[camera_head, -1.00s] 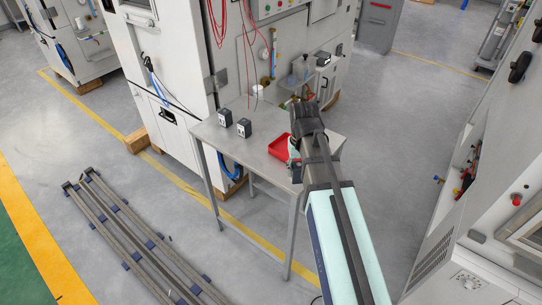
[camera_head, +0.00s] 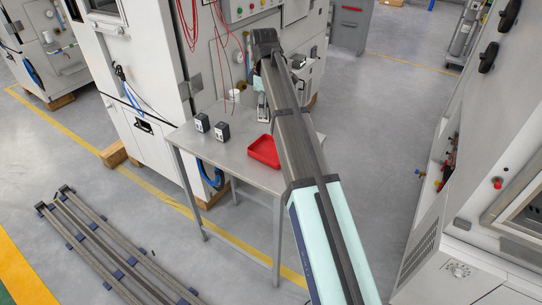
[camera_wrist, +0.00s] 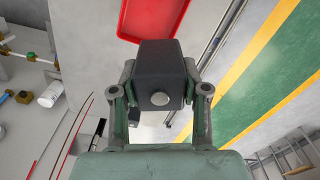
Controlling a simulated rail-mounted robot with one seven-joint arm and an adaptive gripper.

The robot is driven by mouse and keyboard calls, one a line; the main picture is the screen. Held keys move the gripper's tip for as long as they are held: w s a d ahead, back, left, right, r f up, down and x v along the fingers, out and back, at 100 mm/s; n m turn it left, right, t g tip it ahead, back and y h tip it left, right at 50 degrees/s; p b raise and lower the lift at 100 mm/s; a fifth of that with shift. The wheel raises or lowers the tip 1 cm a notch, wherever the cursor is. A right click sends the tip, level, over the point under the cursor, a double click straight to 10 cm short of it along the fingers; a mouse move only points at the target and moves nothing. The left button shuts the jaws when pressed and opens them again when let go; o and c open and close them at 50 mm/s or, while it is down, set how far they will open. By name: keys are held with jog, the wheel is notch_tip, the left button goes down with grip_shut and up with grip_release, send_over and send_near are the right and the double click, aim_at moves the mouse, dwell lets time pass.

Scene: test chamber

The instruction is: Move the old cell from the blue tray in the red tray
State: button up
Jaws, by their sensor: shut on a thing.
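The red tray (camera_head: 264,152) lies on the table and looks empty in the head view. It also shows at the top of the wrist view (camera_wrist: 155,14). In the wrist view, my gripper (camera_wrist: 160,88) is shut on a dark block-shaped cell (camera_wrist: 158,62) with a round pale terminal facing the camera. The held cell is raised above the table, and the tray shows beyond it. In the head view, my gripper (camera_head: 263,108) is at the table's back, behind the tray and partly hidden by my arm. I cannot make out the blue tray.
Two dark cells (camera_head: 202,122) (camera_head: 222,131) stand on the left of the grey table (camera_head: 240,165). A white cylinder (camera_head: 235,95) is near the back, before a tall machine (camera_head: 150,70) with hanging red wires. The table's front left is clear.

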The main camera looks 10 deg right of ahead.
notch_tip(320, 180, up, 3)
jog(key=w+n, duration=0.3)
jog(key=n, duration=0.3)
jog(key=n+p, duration=0.4)
jog(key=n, duration=0.3)
send_over(264, 150)
notch_tip(264, 150, down, 20)
jog(key=shift+r, duration=0.25)
jog(key=o, duration=1.3)
jog(key=shift+f, duration=0.15)
notch_tip(264, 150, up, 12)
jog(key=b, duration=0.2)
jog(key=shift+r, duration=0.2)
